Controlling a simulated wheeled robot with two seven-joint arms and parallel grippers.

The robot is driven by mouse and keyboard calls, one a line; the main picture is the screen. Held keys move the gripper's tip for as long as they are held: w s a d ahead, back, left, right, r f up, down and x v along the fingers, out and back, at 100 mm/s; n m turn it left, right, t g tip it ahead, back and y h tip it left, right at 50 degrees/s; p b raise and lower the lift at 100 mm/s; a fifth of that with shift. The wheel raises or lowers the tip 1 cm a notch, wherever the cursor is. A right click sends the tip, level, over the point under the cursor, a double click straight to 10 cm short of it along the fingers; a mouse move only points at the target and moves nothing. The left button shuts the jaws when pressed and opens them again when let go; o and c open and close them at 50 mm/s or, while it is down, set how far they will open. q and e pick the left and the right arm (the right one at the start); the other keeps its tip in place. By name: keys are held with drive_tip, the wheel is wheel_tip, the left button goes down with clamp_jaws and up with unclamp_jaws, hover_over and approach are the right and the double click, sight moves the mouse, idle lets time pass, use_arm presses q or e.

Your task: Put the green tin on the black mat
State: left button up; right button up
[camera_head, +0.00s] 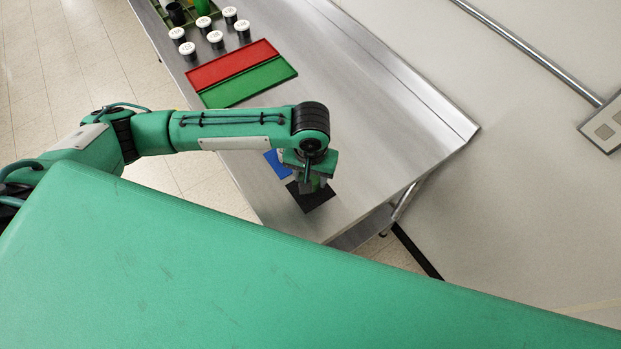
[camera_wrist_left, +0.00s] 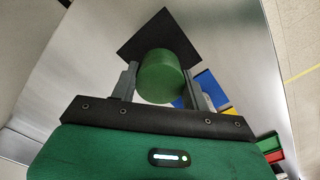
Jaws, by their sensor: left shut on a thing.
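The green tin (camera_wrist_left: 160,76) is between the two fingers of my left gripper (camera_head: 309,186) in the left wrist view, and the fingers are shut on it. The black mat (camera_head: 318,198) lies on the steel counter under my left gripper in the head view. In the left wrist view the black mat (camera_wrist_left: 152,36) shows behind the tin, and the tin covers part of it. I cannot tell whether the tin touches the mat. The tin is mostly hidden by the gripper in the head view. My right gripper is not in view.
A blue mat (camera_head: 276,164) lies beside the black mat, partly behind my arm. Red (camera_head: 232,63) and green (camera_head: 249,82) trays lie farther up the steel counter (camera_head: 362,112). Several white-lidded jars (camera_head: 215,38) and a crate stand beyond. The counter right of the mat is clear.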

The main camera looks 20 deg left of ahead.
use_arm(q)
drive_tip(key=shift+f, duration=1.45)
drive_tip(key=shift+f, duration=0.1)
drive_tip(key=o, duration=0.9)
drive_tip(key=shift+o, duration=0.8)
wheel_tip(320, 180, up, 12)
drive_tip(key=shift+r+b, duration=0.15)
drive_tip(key=shift+b, duration=1)
drive_tip(key=shift+s, duration=0.1)
